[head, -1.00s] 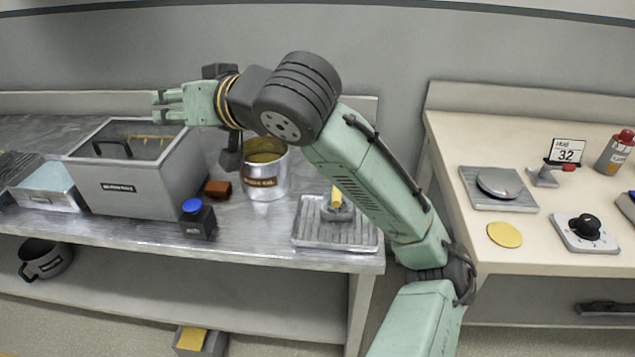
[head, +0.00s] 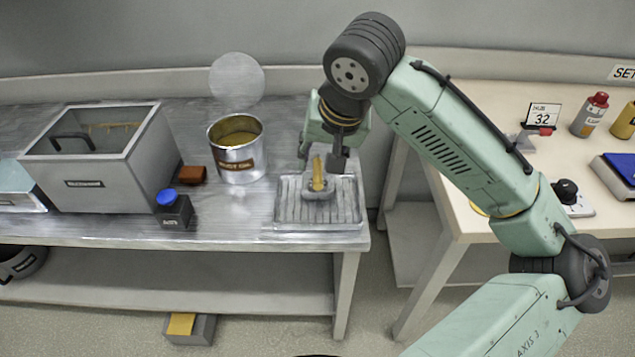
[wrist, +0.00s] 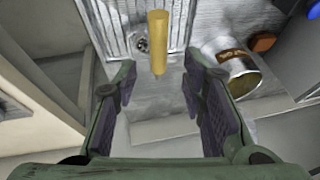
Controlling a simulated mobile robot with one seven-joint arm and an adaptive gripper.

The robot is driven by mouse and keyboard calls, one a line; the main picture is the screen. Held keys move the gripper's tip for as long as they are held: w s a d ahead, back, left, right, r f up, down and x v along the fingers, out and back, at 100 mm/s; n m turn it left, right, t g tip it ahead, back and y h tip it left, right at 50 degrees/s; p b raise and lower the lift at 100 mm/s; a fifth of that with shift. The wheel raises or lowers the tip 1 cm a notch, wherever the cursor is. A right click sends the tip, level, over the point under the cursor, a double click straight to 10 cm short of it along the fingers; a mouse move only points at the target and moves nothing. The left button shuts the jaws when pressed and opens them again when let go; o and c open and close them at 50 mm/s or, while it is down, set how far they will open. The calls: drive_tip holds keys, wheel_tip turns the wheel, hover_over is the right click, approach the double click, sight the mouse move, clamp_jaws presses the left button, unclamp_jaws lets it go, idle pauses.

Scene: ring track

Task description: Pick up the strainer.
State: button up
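What I take for the strainer (head: 318,191) stands on a ribbed grey tray (head: 290,222). It has a grey base and an upright yellow handle. In the wrist view its yellow handle (wrist: 158,42) rises beyond and between my fingertips, with part of the perforated grey base (wrist: 140,45) beside it. My gripper (wrist: 160,82) is open and empty, pointing down towards the handle. In the head view my gripper (head: 304,150) is just above and behind the handle, partly hidden by my wrist.
A metal can (head: 250,160), a brown block (head: 193,175), a blue-capped bottle (head: 174,212) and a grey bin (head: 100,185) stand left of the tray. A translucent disc (head: 236,80) is at the back. A gap separates this bench from the pale table (head: 445,185).

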sight(318, 163)
drive_tip(key=shift+p+x, duration=0.45)
drive_tip(key=shift+x, duration=1.95)
drive_tip(key=shift+d, duration=0.1)
drive_tip(key=shift+c, duration=0.5)
clamp_jaws()
